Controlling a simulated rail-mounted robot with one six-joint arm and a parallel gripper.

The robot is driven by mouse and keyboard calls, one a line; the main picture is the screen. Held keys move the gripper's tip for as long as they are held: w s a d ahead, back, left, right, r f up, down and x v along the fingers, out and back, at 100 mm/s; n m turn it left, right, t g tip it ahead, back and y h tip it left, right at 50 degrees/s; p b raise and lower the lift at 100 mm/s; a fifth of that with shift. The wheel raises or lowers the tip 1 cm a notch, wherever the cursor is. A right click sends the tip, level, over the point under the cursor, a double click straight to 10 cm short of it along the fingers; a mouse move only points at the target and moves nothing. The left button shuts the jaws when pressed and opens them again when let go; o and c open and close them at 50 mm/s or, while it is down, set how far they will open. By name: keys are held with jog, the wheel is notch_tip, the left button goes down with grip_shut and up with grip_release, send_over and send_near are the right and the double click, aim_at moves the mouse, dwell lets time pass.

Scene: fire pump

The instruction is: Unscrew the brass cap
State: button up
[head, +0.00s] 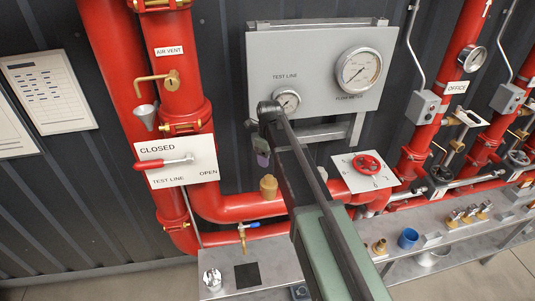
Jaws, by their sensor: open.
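A tan-brown, cup-shaped piece (268,187) stands upright on the red horizontal pipe, left of my arm; it looks like the brass cap, though its threads and joint are too small to make out. My gripper (262,160) hangs from the dark arm end, just above and slightly left of this piece. It is open and empty, with a visible gap between it and the cap. The fingers are small in the picture. My arm crosses the middle of the view and hides part of the pipe to the right.
A grey gauge panel (320,50) is behind my arm end. A red lever (170,161) on a label plate is at left, and a red handwheel (366,165) at right. A metal shelf (270,256) holds small fittings and a blue cup (408,238).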

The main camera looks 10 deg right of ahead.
aim_at(269, 177)
notch_tip(269, 177, down, 11)
jog(key=b, duration=1.1)
jog(key=shift+f, duration=0.1)
jog(key=shift+r, duration=0.2)
jog(key=shift+c, duration=0.4)
jog(key=c, duration=1)
jog(key=n, duration=1)
jog(key=shift+n, duration=0.3)
jog(key=shift+s+n, duration=0.1)
jog(key=shift+n, duration=1)
